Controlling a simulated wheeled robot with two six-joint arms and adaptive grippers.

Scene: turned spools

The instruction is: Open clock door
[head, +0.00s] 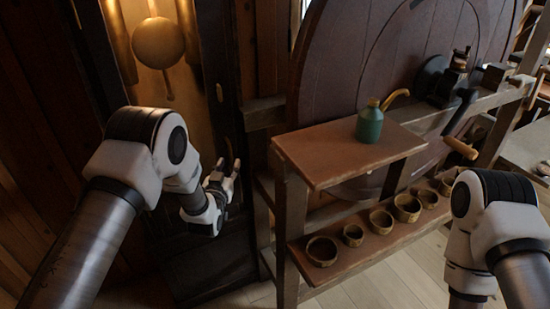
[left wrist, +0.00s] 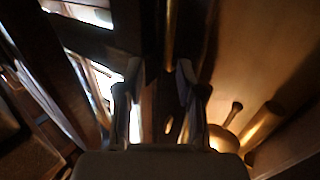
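The clock stands at the left in the head view, a tall dark wooden case with a lit golden interior. Its round brass pendulum bob (head: 159,43) shows there, and also in the left wrist view (left wrist: 222,138). The dark door edge (head: 212,60) carries a small knob (head: 219,92). I cannot tell whether the door is shut or ajar. My left gripper (head: 229,172) is below the knob, in front of the case's lower part, with its fingers apart. The spread fingers also show in the left wrist view (left wrist: 157,85), with nothing clearly held. My right gripper is out of view.
A wooden bench shelf (head: 350,150) stands right of the clock, close to my left gripper. It bears a green oil can (head: 370,124). Several small wooden bowls (head: 381,221) stand on the lower shelf. A large round wooden wheel (head: 345,60) rises behind.

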